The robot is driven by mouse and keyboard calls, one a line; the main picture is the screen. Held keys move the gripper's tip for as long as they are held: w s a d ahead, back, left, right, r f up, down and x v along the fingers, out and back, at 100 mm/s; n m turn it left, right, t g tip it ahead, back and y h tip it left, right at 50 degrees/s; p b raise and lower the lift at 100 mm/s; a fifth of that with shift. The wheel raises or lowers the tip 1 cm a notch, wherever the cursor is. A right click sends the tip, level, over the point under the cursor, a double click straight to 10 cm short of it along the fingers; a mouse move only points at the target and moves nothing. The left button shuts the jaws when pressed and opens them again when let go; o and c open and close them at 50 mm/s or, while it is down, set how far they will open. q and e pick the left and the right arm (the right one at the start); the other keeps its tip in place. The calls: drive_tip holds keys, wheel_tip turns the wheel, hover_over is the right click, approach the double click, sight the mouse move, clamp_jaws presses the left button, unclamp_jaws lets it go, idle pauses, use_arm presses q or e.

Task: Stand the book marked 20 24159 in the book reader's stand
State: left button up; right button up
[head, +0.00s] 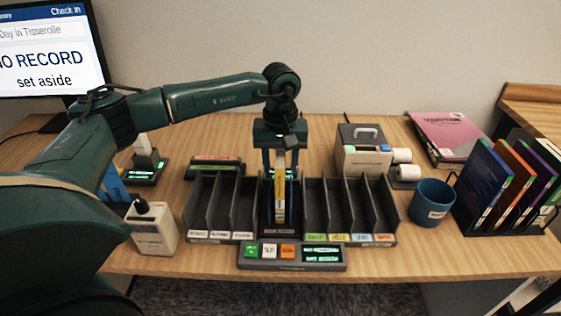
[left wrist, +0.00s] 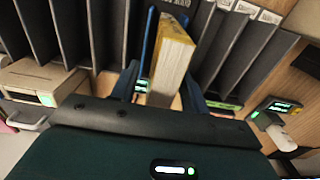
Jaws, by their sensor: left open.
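My right gripper is not in view.
Dark divided slots (head: 222,205) flank the stand. A button panel (head: 292,256) lies in front. The monitor (head: 45,50) reads "NO RECORD set aside". A printer (head: 362,152), a blue mug (head: 431,202), a pink book (head: 445,135) and a rack of books (head: 505,185) stand right.

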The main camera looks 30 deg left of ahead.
use_arm(q)
wheel_tip(320, 180, up, 13)
drive_tip(key=shift+r, duration=0.15)
idle(0.4)
